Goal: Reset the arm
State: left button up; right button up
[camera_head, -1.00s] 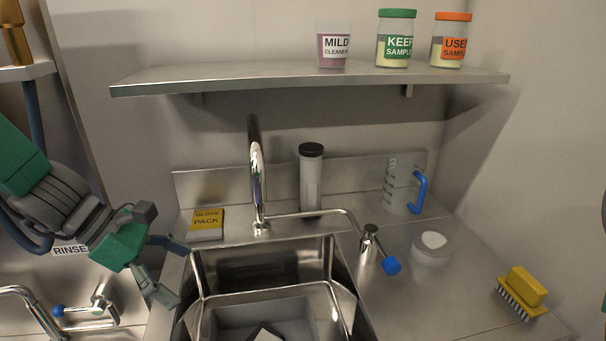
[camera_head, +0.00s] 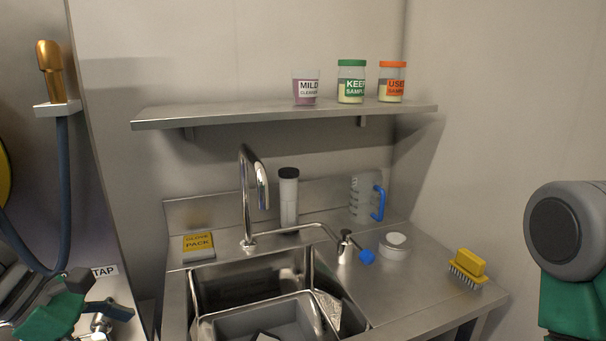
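My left gripper (camera_head: 92,308) is at the lower left, low beside the sink counter, over the side surface with the tap label. Its fingers are small and partly cut off by the frame, so their opening is hard to read. No object shows clearly in it. Part of my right arm (camera_head: 568,250) is at the right edge, grey and green. My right gripper is outside the frame.
The steel sink (camera_head: 250,285) holds a grey bin (camera_head: 265,318). The shelf (camera_head: 230,117) holds three containers.

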pick_arm(q)
jog(key=s+a+f+m+g+y, duration=0.2)
jog(key=s+f+m+y, duration=0.25)
jog(key=f+m, duration=0.4)
jog(key=s+a+f+m+g+y, duration=0.2)
jog(key=s+a+f+m+y, duration=0.3)
jog(key=f, duration=0.7)
jog(key=s+d+f+m+t+h+b, duration=0.1)
jog(key=s+d+f+m+h, duration=0.1)
jog(key=s+d+f+m, duration=0.5)
jog(key=d+m, duration=0.3)
jog(key=shift+f, duration=0.3)
pick_arm(e)
jog(key=shift+w+d+f, duration=0.2)
jog(key=shift+f, duration=0.2)
jog(key=shift+w+d+f, duration=0.15)
jog(key=shift+w+f, duration=0.05)
jog(key=shift+f, duration=0.2)
pick_arm(q)
jog(key=shift+a+h, duration=0.1)
jog(key=shift+h, duration=0.15)
pick_arm(e)
jog(key=shift+a+r, duration=0.1)
jog(key=shift+a, duration=0.15)
pick_arm(q)
jog(key=shift+w+d, duration=0.15)
jog(key=shift+d, duration=0.1)
pick_arm(e)
jog(key=shift+d, duration=0.25)
